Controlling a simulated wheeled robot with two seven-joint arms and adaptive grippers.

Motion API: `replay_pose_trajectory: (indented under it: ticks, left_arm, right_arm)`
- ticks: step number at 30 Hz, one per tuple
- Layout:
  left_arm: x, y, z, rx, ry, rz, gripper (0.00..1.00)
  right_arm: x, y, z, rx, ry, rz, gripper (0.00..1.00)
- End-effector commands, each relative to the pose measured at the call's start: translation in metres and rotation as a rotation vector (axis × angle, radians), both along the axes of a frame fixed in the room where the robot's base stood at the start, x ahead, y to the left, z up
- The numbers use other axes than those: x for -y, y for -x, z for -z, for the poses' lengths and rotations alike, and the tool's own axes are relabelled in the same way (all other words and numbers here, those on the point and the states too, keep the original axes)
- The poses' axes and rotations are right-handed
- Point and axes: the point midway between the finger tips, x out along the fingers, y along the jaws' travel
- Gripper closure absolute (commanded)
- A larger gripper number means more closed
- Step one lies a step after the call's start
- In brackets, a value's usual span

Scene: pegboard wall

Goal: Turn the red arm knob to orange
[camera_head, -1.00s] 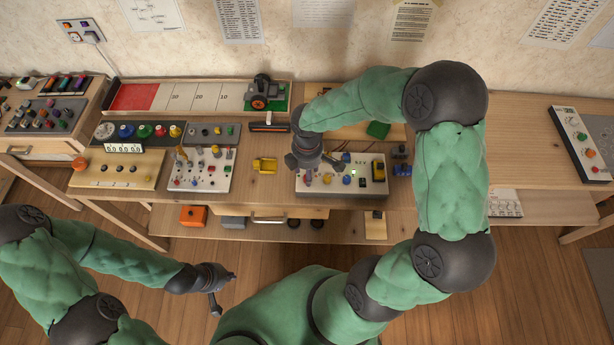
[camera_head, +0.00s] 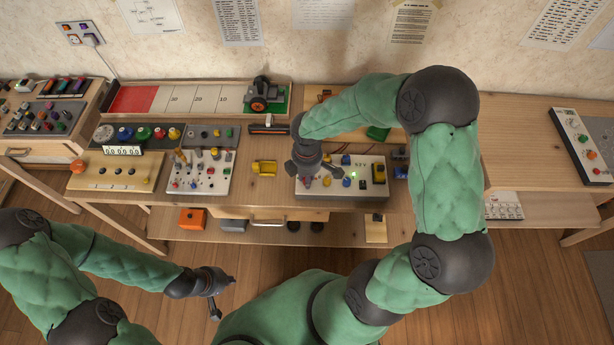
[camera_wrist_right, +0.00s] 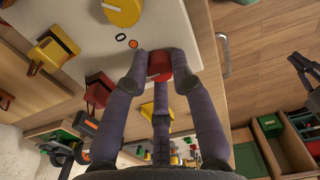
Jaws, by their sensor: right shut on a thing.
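The red arm knob (camera_wrist_right: 158,66) shows in the right wrist view, on the pale control panel (camera_wrist_right: 165,22), with an orange ring (camera_wrist_right: 132,43) and a black ring (camera_wrist_right: 120,37) marked beside it. My right gripper (camera_wrist_right: 159,76) is shut on the red knob, with its dark fingers around it. In the head view my right gripper (camera_head: 307,165) is over the left part of the white panel (camera_head: 340,191) and hides the knob. Where the knob's pointer stands is hard to tell. My left gripper (camera_head: 224,294) is open and empty, low in front of the bench.
A yellow knob (camera_wrist_right: 122,10) and a yellow block-like part (camera_wrist_right: 52,50) are near the red knob. A yellow object (camera_head: 264,168) lies left of the panel. Another panel (camera_head: 200,175) with several switches stands farther left. An open shelf (camera_head: 270,232) runs below the bench.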

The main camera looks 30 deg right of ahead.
Motion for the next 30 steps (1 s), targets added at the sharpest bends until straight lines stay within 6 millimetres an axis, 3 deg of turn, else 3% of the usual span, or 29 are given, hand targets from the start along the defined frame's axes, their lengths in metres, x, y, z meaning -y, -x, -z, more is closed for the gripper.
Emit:
replay_pose_trajectory:
  ticks: [11, 30]
  left_arm:
    - [0.000, 0.000, 0.003, 0.000, 0.000, 0.000, 1.00]
    - [0.000, 0.000, 0.017, 0.000, 0.000, 0.000, 1.00]
  right_arm:
    - [0.000, 0.000, 0.001, -0.001, 0.000, 0.163, 1.00]
    - [0.000, 0.000, 0.001, 0.000, 0.000, 0.746, 1.00]
